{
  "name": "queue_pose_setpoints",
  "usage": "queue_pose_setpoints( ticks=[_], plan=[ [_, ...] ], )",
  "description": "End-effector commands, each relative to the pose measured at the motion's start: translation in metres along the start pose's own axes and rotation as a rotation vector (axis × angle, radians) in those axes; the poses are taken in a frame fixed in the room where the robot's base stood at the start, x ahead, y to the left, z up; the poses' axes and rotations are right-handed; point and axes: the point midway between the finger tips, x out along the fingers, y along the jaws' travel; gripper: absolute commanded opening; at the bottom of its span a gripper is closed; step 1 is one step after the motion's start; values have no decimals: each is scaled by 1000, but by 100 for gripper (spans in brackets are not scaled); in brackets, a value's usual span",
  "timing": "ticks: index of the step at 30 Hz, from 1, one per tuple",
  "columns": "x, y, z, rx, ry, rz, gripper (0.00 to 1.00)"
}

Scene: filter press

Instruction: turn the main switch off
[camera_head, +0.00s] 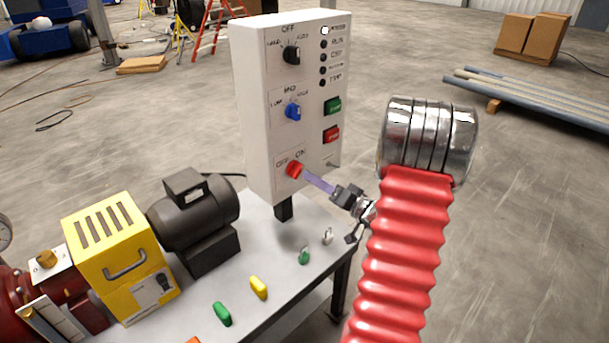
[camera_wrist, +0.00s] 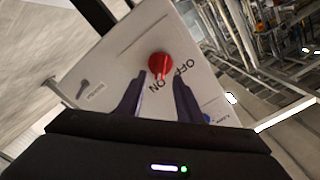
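The main switch is a red rotary knob (camera_head: 294,170) low on the front of a white control box (camera_head: 262,135), under OFF and ON labels. In the wrist view the red knob (camera_wrist: 160,66) lies just beyond and between my fingertips, and its ridge seems to point toward ON. My gripper (camera_head: 306,175) reaches the knob from the right; it also shows in the wrist view (camera_wrist: 159,82), with its two dark fingers apart and nothing held. I cannot tell whether a finger touches the knob.
Above the switch are a blue knob (camera_head: 292,111), a black knob (camera_head: 291,55), a green button (camera_head: 333,105) and a red button (camera_head: 331,135). A black motor (camera_head: 195,225) and yellow box (camera_head: 120,255) stand left on the bench. My red ribbed arm fills the right foreground.

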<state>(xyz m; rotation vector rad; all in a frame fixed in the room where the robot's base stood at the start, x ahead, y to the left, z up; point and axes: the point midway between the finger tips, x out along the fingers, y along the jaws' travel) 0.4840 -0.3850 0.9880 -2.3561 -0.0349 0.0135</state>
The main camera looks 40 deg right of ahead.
Motion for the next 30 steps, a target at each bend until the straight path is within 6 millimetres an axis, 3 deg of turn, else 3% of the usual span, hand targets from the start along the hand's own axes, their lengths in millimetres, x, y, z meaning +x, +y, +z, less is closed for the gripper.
queue_pose_setpoints(
  ticks=[9,21,30],
  plan=[
    [42,0,1,-1,-2,0,33],
    [48,1,0,0,0,1,33],
    [48,1,0,0,0,1,12]
  ],
)
